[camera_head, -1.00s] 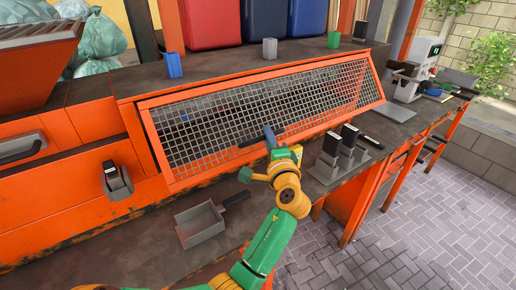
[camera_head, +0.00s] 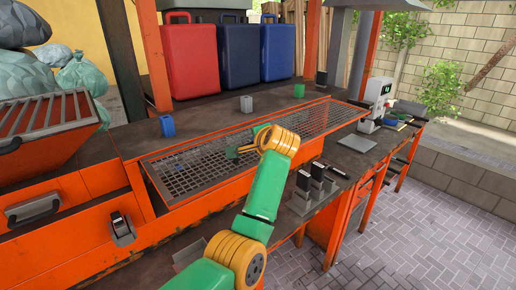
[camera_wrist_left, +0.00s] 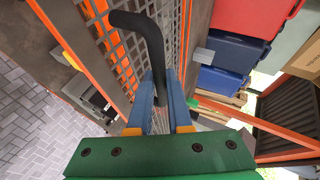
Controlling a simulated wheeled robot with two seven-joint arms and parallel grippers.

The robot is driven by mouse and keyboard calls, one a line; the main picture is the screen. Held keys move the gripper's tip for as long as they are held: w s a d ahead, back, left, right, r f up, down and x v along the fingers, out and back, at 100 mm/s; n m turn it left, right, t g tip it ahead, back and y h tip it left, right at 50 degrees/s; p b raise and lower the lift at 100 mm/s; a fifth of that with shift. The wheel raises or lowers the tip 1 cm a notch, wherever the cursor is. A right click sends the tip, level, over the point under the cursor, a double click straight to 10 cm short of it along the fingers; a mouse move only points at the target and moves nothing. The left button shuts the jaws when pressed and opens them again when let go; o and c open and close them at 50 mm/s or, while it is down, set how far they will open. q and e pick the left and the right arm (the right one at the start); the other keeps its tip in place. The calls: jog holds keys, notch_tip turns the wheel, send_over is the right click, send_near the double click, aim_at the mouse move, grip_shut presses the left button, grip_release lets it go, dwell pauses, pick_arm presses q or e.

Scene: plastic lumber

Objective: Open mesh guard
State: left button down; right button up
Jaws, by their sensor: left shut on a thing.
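The mesh guard is an orange frame with grey wire mesh (camera_head: 200,172), lying nearly flat along the workbench in the head view. In the left wrist view, its mesh and orange frame (camera_wrist_left: 112,45) run beside the fingers. My left gripper (camera_wrist_left: 161,85) has its blue fingers closed around the guard's black bar handle (camera_wrist_left: 143,22), whose bent end sticks out past the fingers. In the head view, my left gripper (camera_head: 236,152) is over the mesh, mostly hidden behind its yellow wrist. My right gripper is not in view.
Black-topped upright pieces (camera_head: 317,178) stand in front, right of my arm. A white machine (camera_head: 377,97) is at the right end.

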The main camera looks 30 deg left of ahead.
pick_arm(q)
jog(key=shift+w+a+r+h, duration=0.1)
jog(key=shift+a+r+h, duration=0.1)
jog(key=shift+r, duration=0.4)
jog(key=shift+a+r+h, duration=0.15)
jog(key=shift+r+h, duration=0.05)
jog(key=shift+r, duration=0.4)
jog(key=c, duration=1.1)
grip_release()
jog(key=shift+a+f+g, duration=0.15)
jog(key=shift+a+g, duration=0.1)
jog(key=shift+g, duration=0.05)
jog(key=b+v, duration=0.2)
jog(key=b, duration=0.1)
jog(key=shift+s+d, duration=0.25)
jog(key=shift+d, duration=0.05)
jog(key=v, duration=0.2)
jog(key=b+v, duration=0.1)
jog(key=v, duration=0.1)
jog(key=shift+s+a+r, duration=0.1)
jog(key=shift+r, duration=0.25)
